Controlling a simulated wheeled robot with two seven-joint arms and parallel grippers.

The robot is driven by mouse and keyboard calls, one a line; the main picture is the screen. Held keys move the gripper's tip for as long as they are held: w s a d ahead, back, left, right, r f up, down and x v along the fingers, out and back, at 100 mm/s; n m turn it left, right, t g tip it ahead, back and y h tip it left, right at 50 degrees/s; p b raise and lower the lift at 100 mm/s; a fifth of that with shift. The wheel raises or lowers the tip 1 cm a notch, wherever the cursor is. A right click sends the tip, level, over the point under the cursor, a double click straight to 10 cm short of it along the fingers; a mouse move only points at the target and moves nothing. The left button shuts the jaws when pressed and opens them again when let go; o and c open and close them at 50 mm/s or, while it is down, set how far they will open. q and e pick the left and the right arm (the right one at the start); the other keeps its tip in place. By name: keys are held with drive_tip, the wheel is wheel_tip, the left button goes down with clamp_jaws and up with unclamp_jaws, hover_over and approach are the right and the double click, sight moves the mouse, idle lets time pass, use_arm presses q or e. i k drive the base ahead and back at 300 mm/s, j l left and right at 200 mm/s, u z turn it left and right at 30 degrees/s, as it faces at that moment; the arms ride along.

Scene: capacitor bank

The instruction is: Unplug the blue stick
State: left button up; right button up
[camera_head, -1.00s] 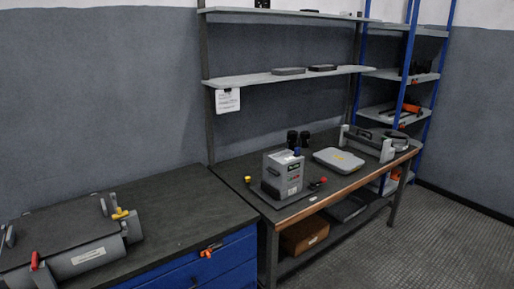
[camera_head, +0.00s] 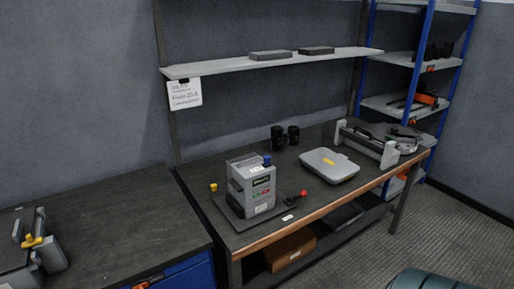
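The blue stick (camera_head: 267,160) shows as a small blue piece at the top right edge of the grey capacitor box (camera_head: 250,188). The box stands upright on a dark base plate (camera_head: 228,213) on the workbench. A red-tipped black piece (camera_head: 298,197) lies to the right of the box, and a small yellow piece (camera_head: 213,187) lies to its left. Neither of my grippers is in view. How the blue stick sits in the box is too small to tell.
The workbench (camera_head: 335,204) also holds two black cups (camera_head: 278,138), a flat grey case (camera_head: 330,166) and a grey device (camera_head: 372,146). A shelf (camera_head: 225,66) hangs above. A rounded dark green object (camera_head: 432,280) shows at the bottom right. A darker bench (camera_head: 110,215) stands left.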

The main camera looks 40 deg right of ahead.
sight(267, 158)
drive_tip(key=l+u, duration=0.25)
drive_tip(key=l, duration=3.35)
